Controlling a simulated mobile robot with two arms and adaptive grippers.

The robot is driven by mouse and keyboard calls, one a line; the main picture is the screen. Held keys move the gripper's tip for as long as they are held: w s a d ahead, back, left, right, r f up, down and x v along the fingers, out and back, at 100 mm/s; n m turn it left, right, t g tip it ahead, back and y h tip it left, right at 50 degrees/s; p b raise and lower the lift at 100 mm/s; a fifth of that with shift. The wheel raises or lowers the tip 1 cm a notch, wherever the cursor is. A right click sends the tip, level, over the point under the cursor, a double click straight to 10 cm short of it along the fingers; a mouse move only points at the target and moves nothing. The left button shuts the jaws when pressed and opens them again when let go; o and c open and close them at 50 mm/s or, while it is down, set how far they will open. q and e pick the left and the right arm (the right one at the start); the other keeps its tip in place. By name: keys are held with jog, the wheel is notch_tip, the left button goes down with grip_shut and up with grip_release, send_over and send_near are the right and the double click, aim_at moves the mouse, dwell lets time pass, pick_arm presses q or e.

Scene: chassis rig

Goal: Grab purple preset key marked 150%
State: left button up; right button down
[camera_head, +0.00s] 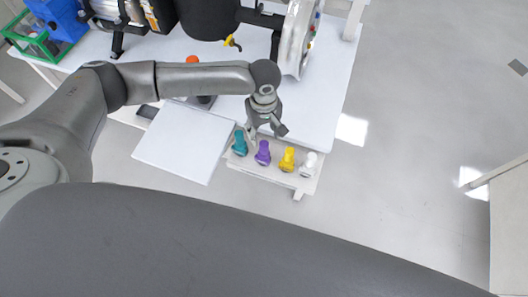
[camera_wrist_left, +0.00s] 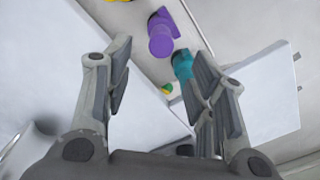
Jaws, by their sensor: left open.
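The purple key (camera_head: 263,153) stands in a row on a small white tray (camera_head: 270,175), between a teal key (camera_head: 240,143) and a yellow key (camera_head: 287,159). A white key (camera_head: 308,164) is at the right end. My left gripper (camera_head: 267,133) is above the row, close to the teal and purple keys. In the left wrist view its fingers (camera_wrist_left: 158,80) are spread and empty. There the purple key (camera_wrist_left: 162,35) is beyond the fingertips, and the teal key (camera_wrist_left: 182,65) is beside the right finger. The 150% marking is too small to read. My right gripper is not in view.
A white table (camera_head: 318,105) carries dark machinery (camera_head: 208,18) and a round metal part (camera_head: 297,40) behind the tray. A white panel (camera_head: 183,143) lies left of the tray. A blue box (camera_head: 55,15) and green frame (camera_head: 40,45) are far left. Open floor lies to the right.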

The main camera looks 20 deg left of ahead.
aim_at(264, 143)
pick_arm(q)
jog(key=shift+s+d+f+p, duration=0.1)
jog(key=shift+f+p, duration=0.25)
jog(key=shift+f, duration=1.4)
jog(key=shift+s+f+p, duration=0.1)
jog(key=shift+f+p, duration=0.2)
jog(key=shift+f, duration=1.4)
grip_shut()
